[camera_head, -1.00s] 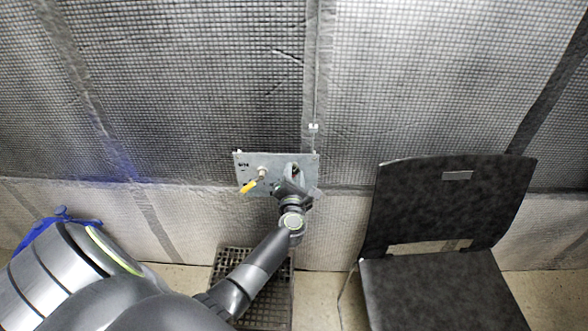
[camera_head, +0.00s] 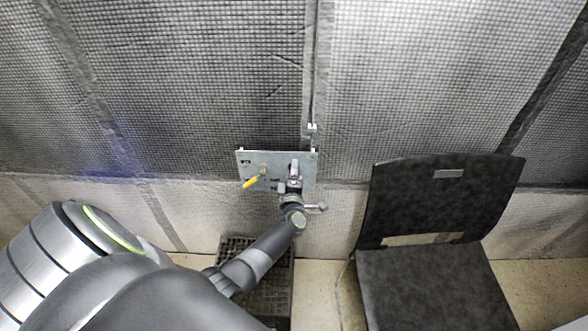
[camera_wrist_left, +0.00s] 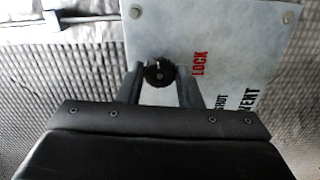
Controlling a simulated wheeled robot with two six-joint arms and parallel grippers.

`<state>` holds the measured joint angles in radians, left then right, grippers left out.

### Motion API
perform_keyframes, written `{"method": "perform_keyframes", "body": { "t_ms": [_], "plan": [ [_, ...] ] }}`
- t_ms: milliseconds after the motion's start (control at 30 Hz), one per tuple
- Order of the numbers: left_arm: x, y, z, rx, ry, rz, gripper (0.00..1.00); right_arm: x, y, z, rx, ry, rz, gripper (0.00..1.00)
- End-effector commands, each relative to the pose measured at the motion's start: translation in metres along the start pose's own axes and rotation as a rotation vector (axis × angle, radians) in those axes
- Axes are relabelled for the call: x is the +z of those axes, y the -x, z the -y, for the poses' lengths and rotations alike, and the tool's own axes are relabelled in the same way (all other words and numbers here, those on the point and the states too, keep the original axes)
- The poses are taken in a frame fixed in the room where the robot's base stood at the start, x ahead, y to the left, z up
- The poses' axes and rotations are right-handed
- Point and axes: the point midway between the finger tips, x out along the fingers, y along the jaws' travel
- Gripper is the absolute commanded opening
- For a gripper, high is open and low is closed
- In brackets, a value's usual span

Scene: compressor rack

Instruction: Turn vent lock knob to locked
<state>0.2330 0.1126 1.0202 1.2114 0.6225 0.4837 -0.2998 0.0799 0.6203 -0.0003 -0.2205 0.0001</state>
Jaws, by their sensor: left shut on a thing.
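The vent lock knob (camera_wrist_left: 159,73) is a round black knob on a grey metal panel (camera_wrist_left: 228,40), beside the red word LOCK. In the left wrist view my left gripper (camera_wrist_left: 160,82) has one finger on each side of the knob and is shut on it. A pale mark shows on the knob's face; its exact setting is hard to read. In the head view the panel (camera_head: 246,157) hangs on the wall, and my left gripper (camera_head: 294,172) is at its right half, hiding the knob. My right gripper is not in view.
A yellow-handled lever (camera_head: 251,182) sticks out from the panel's left half, close to my left gripper. A black chair (camera_head: 440,205) stands to the right. A dark crate-like grid (camera_head: 268,300) lies on the floor below the panel. Quilted sheeting covers the wall.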

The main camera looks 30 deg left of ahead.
Motion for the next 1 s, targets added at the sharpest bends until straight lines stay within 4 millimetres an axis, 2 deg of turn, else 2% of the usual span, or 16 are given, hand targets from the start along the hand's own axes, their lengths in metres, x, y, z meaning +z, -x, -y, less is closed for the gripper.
{"method": "perform_keyframes", "body": {
  "t_ms": [300,800,833,1000],
  "plan": [
    [0.0002,0.0001,0.0001,-0.001,-0.107,0.000,0.09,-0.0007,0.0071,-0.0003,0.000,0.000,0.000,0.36],
    [0.0001,0.0000,0.0006,0.000,-0.126,0.000,0.09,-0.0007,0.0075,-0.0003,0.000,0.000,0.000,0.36],
    [0.0001,0.0000,0.0006,0.000,-0.126,0.000,0.33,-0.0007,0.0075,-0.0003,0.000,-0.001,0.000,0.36],
    [0.0001,0.0000,0.0006,0.000,-0.125,0.000,0.54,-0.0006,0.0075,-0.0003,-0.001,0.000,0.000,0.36]
  ]
}}
